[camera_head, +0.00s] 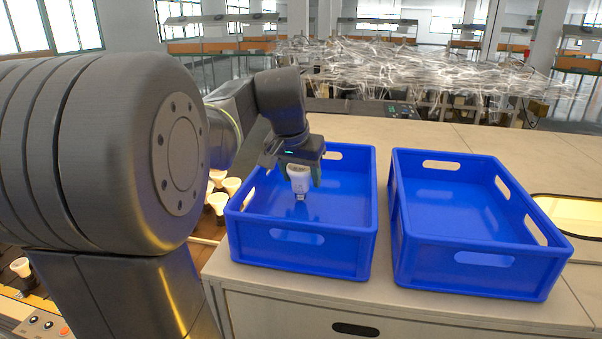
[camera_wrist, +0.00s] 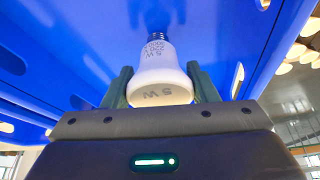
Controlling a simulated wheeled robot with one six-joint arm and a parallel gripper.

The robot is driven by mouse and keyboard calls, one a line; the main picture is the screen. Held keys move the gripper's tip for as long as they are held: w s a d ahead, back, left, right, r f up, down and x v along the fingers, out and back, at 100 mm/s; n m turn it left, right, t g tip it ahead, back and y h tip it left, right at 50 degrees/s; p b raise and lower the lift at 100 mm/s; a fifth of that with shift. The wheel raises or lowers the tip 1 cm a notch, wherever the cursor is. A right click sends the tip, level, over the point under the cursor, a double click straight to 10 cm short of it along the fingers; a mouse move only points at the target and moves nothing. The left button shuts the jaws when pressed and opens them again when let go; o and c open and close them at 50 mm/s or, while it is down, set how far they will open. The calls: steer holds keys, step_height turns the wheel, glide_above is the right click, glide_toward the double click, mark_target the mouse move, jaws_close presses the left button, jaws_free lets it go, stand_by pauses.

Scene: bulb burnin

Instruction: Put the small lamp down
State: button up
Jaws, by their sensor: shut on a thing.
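The small lamp (camera_head: 299,180) is a white bulb with a metal screw base. In the head view my gripper (camera_head: 300,176) is shut on it over the left blue crate (camera_head: 299,255), with the screw base pointing down. I cannot tell whether the base touches the crate floor. In the wrist view the lamp (camera_wrist: 161,75) sits between the two green fingers of my gripper (camera_wrist: 160,88), and print shows on its white body. The blue crate (camera_wrist: 50,60) fills much of that view. I see no other lamp in the left crate, though its near wall hides part of the floor.
A second blue crate (camera_head: 480,262) stands to the right on the same bench (camera_head: 420,133) and looks empty. Several larger white lamps (camera_head: 218,200) stand left of the left crate, partly behind my arm. A lit opening (camera_head: 575,215) lies at the far right.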

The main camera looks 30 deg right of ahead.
steer(key=shift+f, duration=0.1)
steer(key=o, duration=1)
steer(key=v, duration=1.2)
